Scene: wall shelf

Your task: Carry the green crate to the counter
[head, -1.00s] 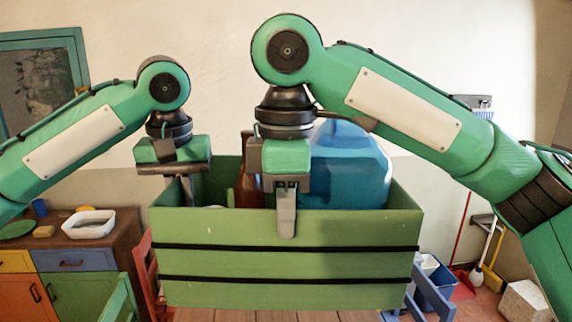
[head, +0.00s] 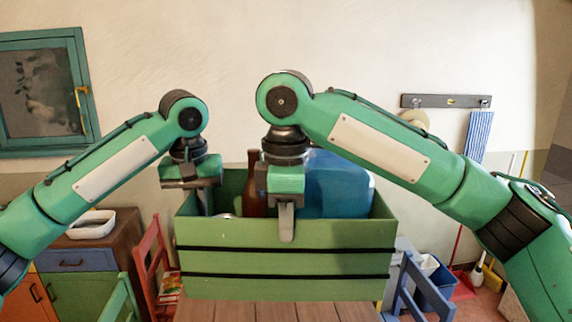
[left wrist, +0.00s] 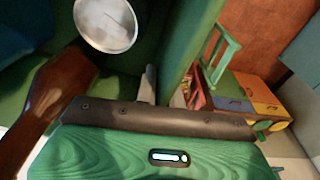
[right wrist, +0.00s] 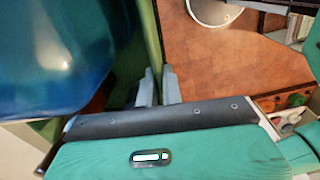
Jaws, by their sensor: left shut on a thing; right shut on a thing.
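The green crate (head: 285,262) has two dark bands across its near wall and hangs between my grippers in the head view. My left gripper (head: 206,203) is shut on its left wall. My right gripper (head: 287,222) is shut on the rim of its near wall, and its fingers also straddle that wall in the right wrist view (right wrist: 157,90). Inside the crate are a brown bottle (head: 254,185), a blue container (head: 340,185) and a round metal-topped item (left wrist: 106,24). A brown counter with coloured fronts (head: 120,238) stands at the left. The crate's underside is hidden.
A wooden plank table (head: 270,312) lies below the crate; any gap is hidden. A white basin (head: 90,224) sits on the counter. A red chair (head: 152,262), a green chair (head: 118,298) and a blue chair (head: 415,285) stand around. A blue bucket (head: 435,285) is at right.

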